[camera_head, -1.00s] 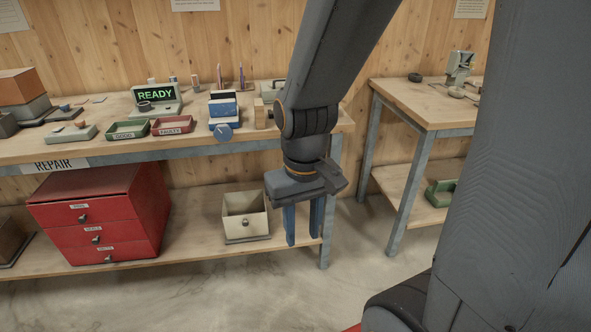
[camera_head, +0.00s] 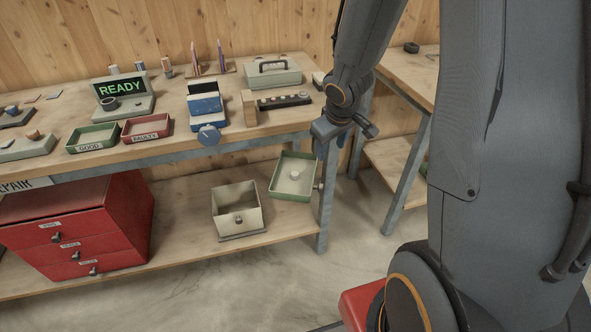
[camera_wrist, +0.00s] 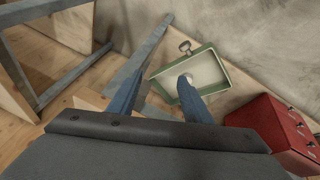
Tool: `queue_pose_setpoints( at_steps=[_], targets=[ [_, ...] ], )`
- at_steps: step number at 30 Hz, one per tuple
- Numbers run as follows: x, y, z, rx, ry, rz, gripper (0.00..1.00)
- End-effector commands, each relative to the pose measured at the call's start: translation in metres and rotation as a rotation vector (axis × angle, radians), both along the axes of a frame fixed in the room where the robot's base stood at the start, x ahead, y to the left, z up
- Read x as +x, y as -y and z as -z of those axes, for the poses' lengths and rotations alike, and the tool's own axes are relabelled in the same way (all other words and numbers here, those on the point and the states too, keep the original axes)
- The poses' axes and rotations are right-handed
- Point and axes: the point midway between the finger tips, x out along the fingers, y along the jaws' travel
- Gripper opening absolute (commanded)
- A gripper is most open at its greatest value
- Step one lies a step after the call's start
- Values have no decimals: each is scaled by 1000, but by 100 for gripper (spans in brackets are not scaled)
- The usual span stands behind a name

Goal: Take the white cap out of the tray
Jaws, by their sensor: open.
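A green tray (camera_head: 275,190) with a pale inside is seen over the right end of the lower shelf. What it rests on is unclear. The white cap (camera_head: 294,174), small and round, lies inside it. In the wrist view the tray (camera_wrist: 228,62) is beyond my fingers, and the cap (camera_wrist: 189,77) shows close to the right fingertip, partly hidden by it. My gripper (camera_head: 326,150) is open and empty, above and to the right of the tray in the head view. In the wrist view its two blue fingers (camera_wrist: 155,92) are spread wide.
A cream box (camera_head: 238,218) stands left of the tray on the shelf (camera_head: 180,235), with red drawers (camera_head: 85,225) further left. The bench edge (camera_head: 270,137) and its metal leg (camera_head: 325,200) are close to my gripper. Concrete floor lies in front.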

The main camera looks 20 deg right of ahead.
Motion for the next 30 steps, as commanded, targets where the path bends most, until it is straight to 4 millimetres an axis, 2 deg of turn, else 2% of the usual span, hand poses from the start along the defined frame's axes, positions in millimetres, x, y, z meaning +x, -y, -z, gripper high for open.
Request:
queue_pose_setpoints(
  at_steps=[3,7,15,30],
  targets=[
    [36,2,17,46,64,-149,45],
    [55,-11,39,137,103,-310,45],
    [50,-35,69,289,103,-499,45],
    [60,-61,110,308,98,-523,45]
  ],
)
